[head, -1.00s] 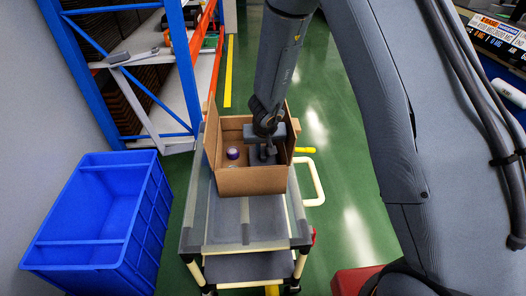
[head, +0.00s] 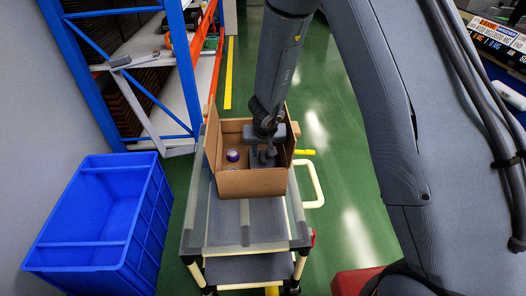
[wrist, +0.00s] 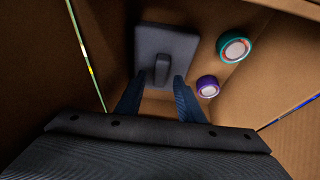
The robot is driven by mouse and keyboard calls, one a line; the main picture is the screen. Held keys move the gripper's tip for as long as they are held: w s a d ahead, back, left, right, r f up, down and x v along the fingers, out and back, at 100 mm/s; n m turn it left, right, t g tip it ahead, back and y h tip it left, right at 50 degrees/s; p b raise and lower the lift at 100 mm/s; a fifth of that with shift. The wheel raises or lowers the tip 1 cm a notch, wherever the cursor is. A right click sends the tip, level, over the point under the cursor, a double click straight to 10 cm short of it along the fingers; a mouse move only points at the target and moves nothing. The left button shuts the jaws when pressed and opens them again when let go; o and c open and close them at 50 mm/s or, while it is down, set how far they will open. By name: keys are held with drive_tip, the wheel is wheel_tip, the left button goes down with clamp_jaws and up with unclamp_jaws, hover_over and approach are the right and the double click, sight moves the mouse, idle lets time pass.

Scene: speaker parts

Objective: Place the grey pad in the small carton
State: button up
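The open cardboard carton (head: 252,185) stands on a cart. The grey pad (wrist: 178,42), a flat plate with a raised grip, lies inside the carton near one wall in the wrist view. My gripper (wrist: 160,82) reaches down into the carton. Its two dark fingers are apart, one to each side of the pad's raised grip, with a gap between them and nothing held. In the head view my gripper (head: 263,155) covers much of the pad, so its outline there is partly hidden.
A purple roll (wrist: 208,87) and a teal roll (wrist: 234,47) lie in the carton beside the pad. The carton walls stand close around my gripper. A blue bin (head: 100,215) stands left of the cart (head: 246,225), and a blue-framed shelf (head: 150,75) is behind it.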

drive_tip(key=s+d+r+y+p, duration=0.1)
drive_tip(key=s+r+p, duration=0.25)
drive_tip(key=r, duration=0.55)
drive_tip(key=s+d+r+y+p, duration=0.1)
drive_tip(key=s+d+r+p, duration=0.2)
drive_tip(key=r, duration=0.5)
drive_tip(key=s+d+r+g, duration=0.1)
drive_tip(key=s+d+r, duration=0.2)
drive_tip(key=s, duration=0.5)
drive_tip(key=s+d+r+m+g+h, duration=0.1)
drive_tip(key=s+d+r+g, duration=0.1)
drive_tip(key=s+d, duration=0.4)
drive_tip(key=s+d+r+g+h, duration=0.1)
drive_tip(key=s+d+r, duration=0.4)
drive_tip(key=s, duration=0.5)
drive_tip(key=shift+s+m+p, duration=0.2)
drive_tip(key=shift+m+p, duration=0.1)
drive_tip(key=shift+p, duration=0.15)
drive_tip(key=shift+n, duration=0.8)
drive_tip(key=a+p, duration=0.1)
drive_tip(key=a+r+p, duration=0.1)
drive_tip(key=a, duration=0.1)
drive_tip(key=a+r+p, duration=0.1)
drive_tip(key=shift+s+a+r+p, duration=0.1)
drive_tip(key=shift+a+p, duration=0.1)
drive_tip(key=shift+p, duration=0.2)
